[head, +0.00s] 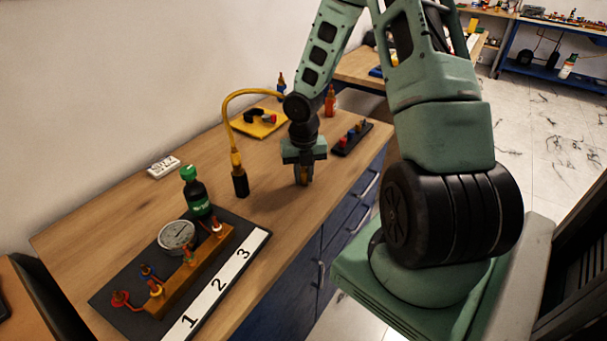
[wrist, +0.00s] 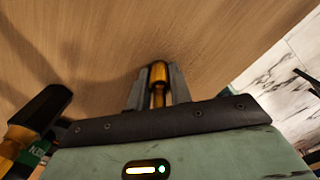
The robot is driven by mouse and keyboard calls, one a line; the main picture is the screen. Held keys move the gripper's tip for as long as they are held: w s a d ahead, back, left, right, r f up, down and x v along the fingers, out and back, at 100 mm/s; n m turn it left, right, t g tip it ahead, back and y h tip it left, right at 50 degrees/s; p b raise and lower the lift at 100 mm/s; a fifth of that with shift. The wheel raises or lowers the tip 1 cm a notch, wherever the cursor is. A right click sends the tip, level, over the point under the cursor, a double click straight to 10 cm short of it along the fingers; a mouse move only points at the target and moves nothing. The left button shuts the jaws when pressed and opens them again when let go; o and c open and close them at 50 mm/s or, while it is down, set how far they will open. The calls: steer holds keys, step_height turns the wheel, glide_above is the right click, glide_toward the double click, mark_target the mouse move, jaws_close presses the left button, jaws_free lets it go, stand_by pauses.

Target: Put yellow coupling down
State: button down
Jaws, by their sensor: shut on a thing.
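My gripper (head: 303,180) points down over the wooden bench, right of the black-ended yellow hose. In the wrist view my gripper (wrist: 158,82) is shut on the yellow coupling (wrist: 158,72), a brass-yellow piece held between the two fingers. In the head view only a small yellow part of the coupling (head: 303,174) shows between the fingers. The bench top (head: 275,215) lies below it. I cannot tell whether the coupling touches the wood.
The yellow hose (head: 236,158) stands left of my gripper. The gauge rig (head: 177,236) with numbered strip and a green-capped bottle (head: 195,190) are at front left. A black rack (head: 352,137) and yellow tray (head: 259,123) are behind. Bare wood lies around my gripper.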

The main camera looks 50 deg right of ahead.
steer(key=shift+f, duration=0.15)
steer(key=c, duration=1.3)
jaws_free()
steer(key=shift+o, duration=0.2)
